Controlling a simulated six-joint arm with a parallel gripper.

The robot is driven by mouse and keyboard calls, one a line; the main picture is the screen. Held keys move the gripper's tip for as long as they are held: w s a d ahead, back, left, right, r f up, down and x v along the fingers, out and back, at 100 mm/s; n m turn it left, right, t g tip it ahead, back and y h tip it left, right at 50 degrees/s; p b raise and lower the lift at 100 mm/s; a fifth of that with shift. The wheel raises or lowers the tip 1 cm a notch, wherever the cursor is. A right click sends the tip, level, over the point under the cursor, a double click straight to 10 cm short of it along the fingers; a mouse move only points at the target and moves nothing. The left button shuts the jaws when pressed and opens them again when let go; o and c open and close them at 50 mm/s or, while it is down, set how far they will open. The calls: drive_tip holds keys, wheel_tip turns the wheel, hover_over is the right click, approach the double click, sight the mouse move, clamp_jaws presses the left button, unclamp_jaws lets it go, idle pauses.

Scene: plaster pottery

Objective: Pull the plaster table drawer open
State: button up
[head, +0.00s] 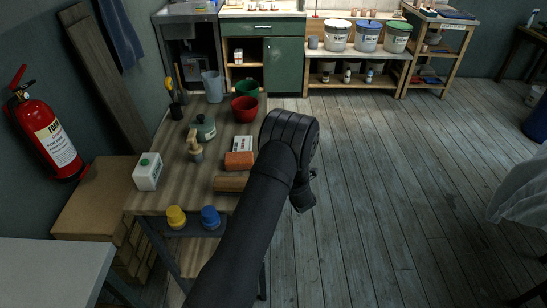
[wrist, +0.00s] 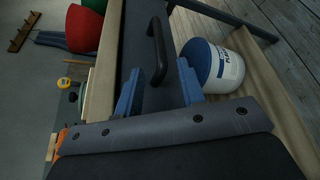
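The plaster table (head: 185,130) stands at the left in the head view, with its wooden top edge (wrist: 101,75) seen in the wrist view. The dark grey drawer front (wrist: 133,38) lies beside that edge in the wrist view and looks close to flush with it. A black bar handle (wrist: 157,45) sticks out from the drawer front. My gripper (wrist: 160,70) is open, its blue fingers on either side of the handle's near end. I see gaps between handle and fingers; contact is not clear. In the head view my arm hides the drawer and the fingers.
A white bucket with a blue lid (wrist: 222,68) is below the drawer. The floor (head: 400,190) right of the table is clear.

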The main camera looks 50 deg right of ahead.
drive_tip(key=x, duration=0.9)
drive_tip(key=shift+w, duration=0.1)
drive_tip(key=shift+c, duration=0.5)
clamp_jaws()
